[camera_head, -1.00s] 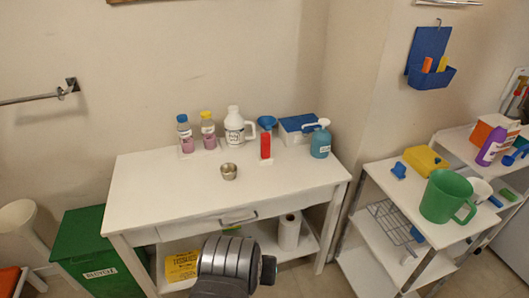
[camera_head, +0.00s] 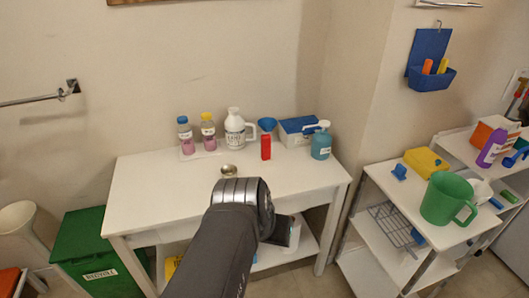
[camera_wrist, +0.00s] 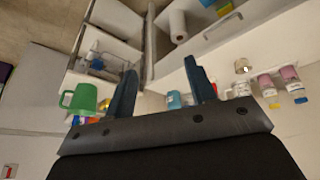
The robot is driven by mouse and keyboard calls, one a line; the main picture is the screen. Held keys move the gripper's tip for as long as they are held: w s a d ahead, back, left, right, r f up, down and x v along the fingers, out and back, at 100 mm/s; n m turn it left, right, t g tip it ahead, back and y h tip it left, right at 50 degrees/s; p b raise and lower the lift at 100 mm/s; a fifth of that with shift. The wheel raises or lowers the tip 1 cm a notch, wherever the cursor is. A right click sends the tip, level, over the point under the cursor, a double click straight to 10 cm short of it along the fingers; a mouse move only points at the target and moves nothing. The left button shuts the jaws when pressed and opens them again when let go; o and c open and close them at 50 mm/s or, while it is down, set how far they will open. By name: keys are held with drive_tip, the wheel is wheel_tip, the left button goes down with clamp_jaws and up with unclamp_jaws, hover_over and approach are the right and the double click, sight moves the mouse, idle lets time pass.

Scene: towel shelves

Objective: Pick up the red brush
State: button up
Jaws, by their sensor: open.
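A narrow red upright object (camera_head: 265,147), which looks like the red brush, stands on the white table (camera_head: 150,190) near its back, right of the middle. Its bristles cannot be made out. In the wrist view my gripper (camera_wrist: 161,66) is open, its two dark fingers apart with nothing between them. In the head view my arm rises in front of the table and hides the drawer handle; the fingertips are not clear there.
A small metal cup (camera_head: 229,171) is in front. A cart with a green pitcher (camera_head: 446,197) stands right. The table's left front is clear.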

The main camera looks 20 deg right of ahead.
drive_tip(key=w+d+r+m+g, duration=0.1)
drive_tip(key=w+d+r+m, duration=0.2)
drive_tip(key=w, duration=0.6)
drive_tip(key=w+d+r+m+h, duration=0.1)
drive_tip(key=w+d+r, duration=0.25)
drive_tip(key=w, duration=0.45)
drive_tip(key=w+d+r+m+g, duration=0.1)
drive_tip(key=w+d+r+m, duration=0.2)
drive_tip(key=w, duration=0.6)
drive_tip(key=m+g, duration=0.2)
drive_tip(key=m, duration=0.3)
hover_over(268, 141)
drive_tip(key=w+a, duration=0.1)
drive_tip(key=a, duration=0.6)
wheel_tip(268, 141, down, 8)
drive_tip(key=x, duration=1.2)
drive_tip(key=shift+w+d+f, duration=0.1)
drive_tip(key=shift+w+d, duration=0.1)
drive_tip(key=shift+w, duration=0.1)
drive_tip(key=shift+d+x, duration=0.2)
drive_tip(key=shift+x, duration=2.4)
drive_tip(key=shift+w, duration=0.2)
drive_tip(key=c, duration=1.1)
drive_tip(key=shift+r, duration=0.2)
